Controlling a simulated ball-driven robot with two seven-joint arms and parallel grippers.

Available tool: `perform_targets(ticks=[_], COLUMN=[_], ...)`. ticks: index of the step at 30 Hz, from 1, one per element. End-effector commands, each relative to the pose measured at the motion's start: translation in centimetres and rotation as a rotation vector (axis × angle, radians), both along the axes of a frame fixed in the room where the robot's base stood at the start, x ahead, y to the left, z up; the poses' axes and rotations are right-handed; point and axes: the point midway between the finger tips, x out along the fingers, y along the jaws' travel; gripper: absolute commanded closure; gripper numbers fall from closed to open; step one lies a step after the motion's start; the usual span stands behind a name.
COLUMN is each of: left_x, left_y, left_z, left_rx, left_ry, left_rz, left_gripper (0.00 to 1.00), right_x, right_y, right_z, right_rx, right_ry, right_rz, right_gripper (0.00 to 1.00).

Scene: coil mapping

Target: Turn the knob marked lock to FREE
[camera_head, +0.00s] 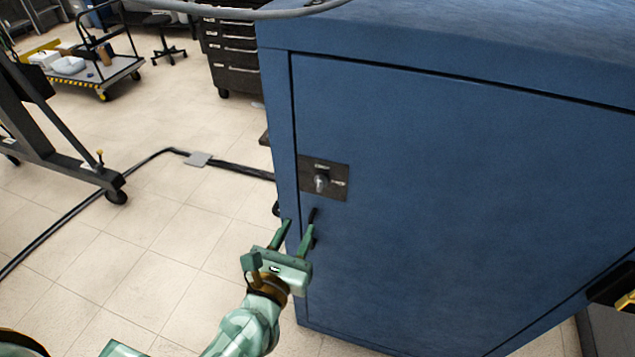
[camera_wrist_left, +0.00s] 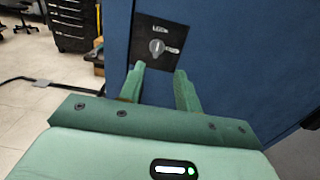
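The lock knob (camera_head: 321,182) is a small grey knob on a dark plate (camera_head: 338,170) with pale labels, set near the left edge of the blue cabinet door (camera_head: 450,200). In the left wrist view the knob (camera_wrist_left: 157,46) stands on its plate (camera_wrist_left: 175,33), above the gap between my fingertips. My left gripper (camera_head: 299,228) is open and empty, below the plate in the head view and apart from the knob. It also shows in the left wrist view (camera_wrist_left: 159,68). My right gripper is not identifiable.
A black drawer unit (camera_head: 232,62) stands behind the cabinet. A cable (camera_head: 160,152) with a grey box crosses the tiled floor at left. A trolley (camera_head: 100,75) and a dark wheeled frame (camera_head: 50,140) stand further left. The floor left of the cabinet has free room.

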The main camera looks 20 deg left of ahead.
Motion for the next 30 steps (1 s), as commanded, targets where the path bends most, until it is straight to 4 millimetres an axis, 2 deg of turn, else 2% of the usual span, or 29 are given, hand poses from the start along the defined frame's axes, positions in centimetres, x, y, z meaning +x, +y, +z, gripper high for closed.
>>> perform_targets(ticks=[3, 9, 15, 20, 28, 29, 30], left_x=[3.2, 8.3, 11.6, 12.7, 12.9, 12.9, 12.9], left_y=[-0.1, -0.3, -0.4, -0.5, -0.5, -0.5, -0.5], left_z=[0.4, 0.2, 0.1, 0.0, 0.0, 0.0, 0.0], left_rx=[0.002, 0.004, 0.005, 0.006, 0.006, 0.006, 0.006], left_ry=[-0.004, -0.002, -0.002, 0.0, 0.0, 0.0, 0.0], left_rz=[0.001, -0.001, -0.001, -0.002, -0.002, -0.002, -0.002], left_gripper=[0.66, 0.66, 0.66, 0.66, 0.66, 0.72, 0.83], right_x=[0.4, 0.6, 0.6, 0.5, 0.4, 0.4, 0.4], right_y=[0.6, 0.8, 0.3, 0.0, 0.0, 0.0, 0.0], right_z=[1.0, 1.5, 1.5, 1.5, 1.5, 1.5, 1.5], right_rx=[0.009, 0.011, 0.003, 0.001, 0.0, 0.0, 0.0], right_ry=[-0.007, -0.011, -0.01, -0.009, -0.007, -0.006, -0.006], right_rz=[-0.001, 0.0, 0.001, 0.002, 0.0, 0.0, 0.0], right_gripper=[1.0, 1.0, 1.0, 1.0, 1.0, 1.0, 1.0])
